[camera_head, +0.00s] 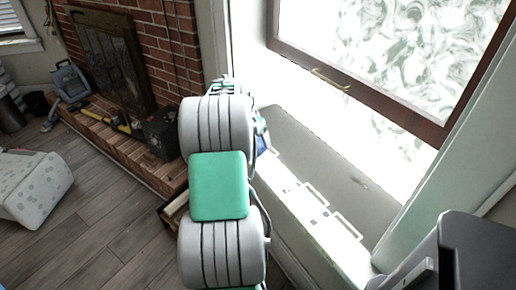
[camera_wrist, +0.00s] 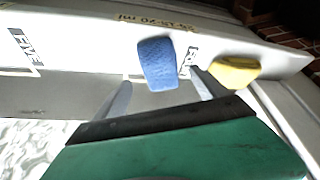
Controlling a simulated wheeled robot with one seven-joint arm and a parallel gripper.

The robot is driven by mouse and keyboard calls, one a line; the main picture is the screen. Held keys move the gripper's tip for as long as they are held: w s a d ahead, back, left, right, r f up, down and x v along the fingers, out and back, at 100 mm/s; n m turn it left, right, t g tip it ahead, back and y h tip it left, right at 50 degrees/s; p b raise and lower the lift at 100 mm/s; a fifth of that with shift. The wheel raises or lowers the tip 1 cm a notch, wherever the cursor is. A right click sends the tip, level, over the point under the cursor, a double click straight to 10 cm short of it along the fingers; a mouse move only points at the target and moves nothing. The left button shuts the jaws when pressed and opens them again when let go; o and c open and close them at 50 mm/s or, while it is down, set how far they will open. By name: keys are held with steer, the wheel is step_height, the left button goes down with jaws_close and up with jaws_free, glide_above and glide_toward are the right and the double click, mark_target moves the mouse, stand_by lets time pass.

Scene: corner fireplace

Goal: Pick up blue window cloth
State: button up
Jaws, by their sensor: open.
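The blue window cloth (camera_wrist: 158,62) is a small rounded blue block in the wrist view, lying on the pale window sill (camera_wrist: 75,52). My gripper (camera_wrist: 160,79) is open, with one grey finger on each side of the cloth's near end. The fingers look empty, and I cannot tell whether either touches the cloth. In the head view my arm hides most of the gripper. A small blue patch shows beside the arm there, but I cannot tell if it is the cloth.
A yellow object (camera_wrist: 236,72) lies on the sill just right of the right finger. The framed window (camera_head: 390,60) stands over the sill (camera_head: 300,205). A brick fireplace (camera_head: 160,50) is at the left, with a black box (camera_head: 162,134) on its hearth.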

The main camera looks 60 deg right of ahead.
mark_target(257, 143)
steer(key=x, duration=0.4)
steer(key=shift+w, duration=0.15)
steer(key=shift+c, duration=0.4)
steer(key=c, duration=1.5)
